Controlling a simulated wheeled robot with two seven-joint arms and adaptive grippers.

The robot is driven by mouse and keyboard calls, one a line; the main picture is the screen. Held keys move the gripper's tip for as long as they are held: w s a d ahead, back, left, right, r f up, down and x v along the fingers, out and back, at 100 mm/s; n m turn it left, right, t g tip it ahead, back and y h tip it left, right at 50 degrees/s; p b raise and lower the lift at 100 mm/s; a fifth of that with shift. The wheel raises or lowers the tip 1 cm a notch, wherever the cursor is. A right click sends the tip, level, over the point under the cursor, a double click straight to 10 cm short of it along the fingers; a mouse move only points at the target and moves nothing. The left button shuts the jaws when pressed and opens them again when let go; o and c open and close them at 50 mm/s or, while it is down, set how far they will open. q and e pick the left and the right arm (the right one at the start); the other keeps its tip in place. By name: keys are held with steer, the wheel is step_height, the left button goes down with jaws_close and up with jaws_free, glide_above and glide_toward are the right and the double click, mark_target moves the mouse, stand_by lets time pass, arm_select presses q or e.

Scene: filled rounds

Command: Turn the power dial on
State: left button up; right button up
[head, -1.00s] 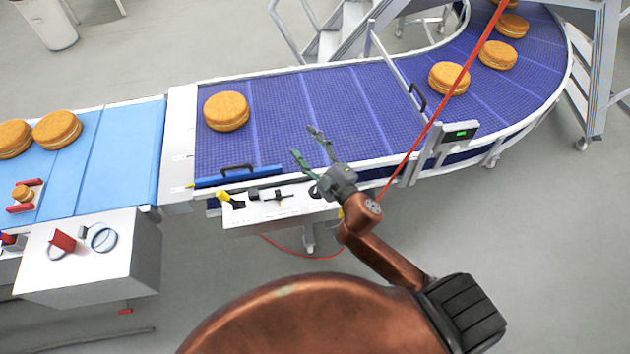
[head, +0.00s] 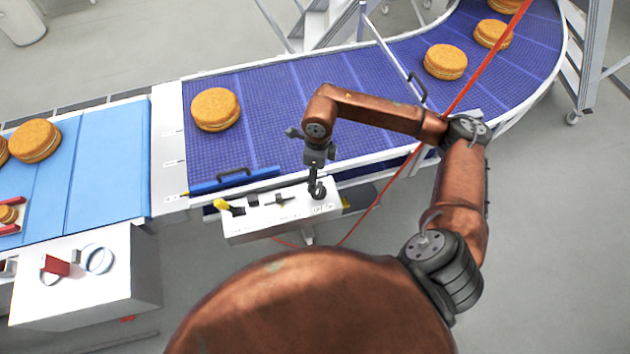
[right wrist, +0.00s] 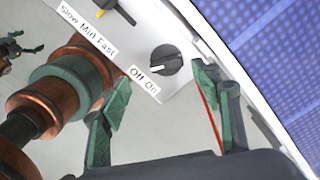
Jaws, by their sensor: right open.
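The power dial (right wrist: 172,57) is a round dark knob on a white control panel (head: 262,224), with "Off" and "On" printed beside it. Its white mark points toward "Off" in the right wrist view. My right gripper (right wrist: 161,74) is open and empty, its green fingers apart at either side of the dial's near edge; I cannot tell if they touch anything. In the head view my right arm reaches in from the right and its wrist hangs down over the panel's right end; the fingers are hard to make out there.
The panel also carries a yellow-handled lever (head: 228,208) and a "Slow Mid Fast" label (right wrist: 88,27). Behind it runs a purple conveyor (head: 270,112) with several round filled biscuits. A blue bar with a handle (head: 232,181) lies along the belt's near edge. A red cable crosses at right.

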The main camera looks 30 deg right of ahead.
mark_target(318, 188)
steer(key=f, duration=0.4)
steer(key=d+f, duration=0.1)
steer(key=f, duration=0.1)
steer(key=shift+f+p, duration=0.2)
steer(key=shift+p, duration=0.2)
steer(key=shift+f, duration=0.65)
steer(key=shift+c, duration=0.5)
steer(key=c, duration=1.1)
steer(key=shift+o, duration=0.2)
